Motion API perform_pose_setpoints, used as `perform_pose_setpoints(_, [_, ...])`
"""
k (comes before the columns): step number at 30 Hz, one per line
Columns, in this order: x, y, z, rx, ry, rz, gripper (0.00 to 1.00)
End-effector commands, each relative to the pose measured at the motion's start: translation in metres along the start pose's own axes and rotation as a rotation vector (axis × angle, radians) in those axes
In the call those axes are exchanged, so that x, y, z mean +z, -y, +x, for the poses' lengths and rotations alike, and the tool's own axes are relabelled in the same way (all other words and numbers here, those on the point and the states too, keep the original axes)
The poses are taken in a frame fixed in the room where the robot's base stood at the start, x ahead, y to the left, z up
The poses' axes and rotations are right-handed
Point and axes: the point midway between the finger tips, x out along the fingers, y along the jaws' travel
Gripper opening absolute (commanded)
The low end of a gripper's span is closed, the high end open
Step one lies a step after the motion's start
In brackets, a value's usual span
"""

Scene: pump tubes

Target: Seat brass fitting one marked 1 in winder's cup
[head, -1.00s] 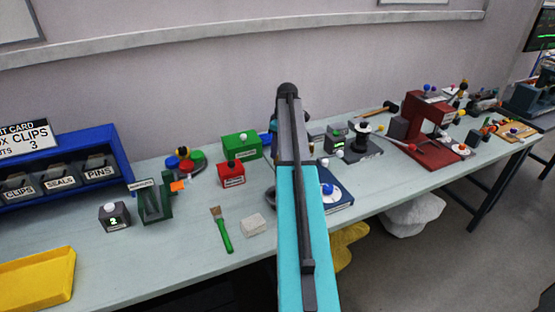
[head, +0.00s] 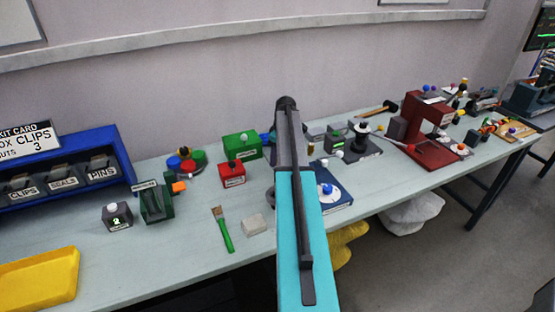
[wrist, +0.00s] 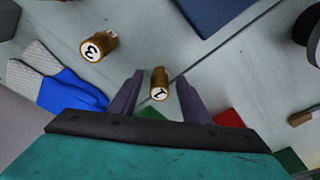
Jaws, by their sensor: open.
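Brass fitting one (wrist: 158,93), a short cylinder with a black 1 on its white end, shows in the wrist view. My gripper (wrist: 158,78) is open, with one dark finger on each side of this fitting. Gaps show between the fingers and the brass; I cannot tell their height difference. A second brass fitting, marked 3 (wrist: 97,43), lies to the upper left. In the head view a dark spool device, which looks like the winder (head: 362,140), stands right of my arm. I cannot make out its cup. My arm hides the fingers and fitting one there.
Blue-and-grey gloves (wrist: 55,75) lie left of the fingers in the wrist view. In the head view a green box (head: 242,147), a red box (head: 232,176) and a blue board (head: 335,195) stand near my arm.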

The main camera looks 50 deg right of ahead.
Motion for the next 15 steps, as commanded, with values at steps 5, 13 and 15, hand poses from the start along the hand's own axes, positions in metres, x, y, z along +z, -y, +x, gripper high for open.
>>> perform_pose_setpoints(5, [0.0003,-0.0002,-0.0003,0.0,0.0,0.001,0.43])
perform_pose_setpoints(13, [0.0005,-0.0003,-0.0003,0.0,0.0,0.001,0.04])
perform_pose_setpoints(15, [0.0004,-0.0004,-0.0006,0.0,0.0,0.001,0.0])
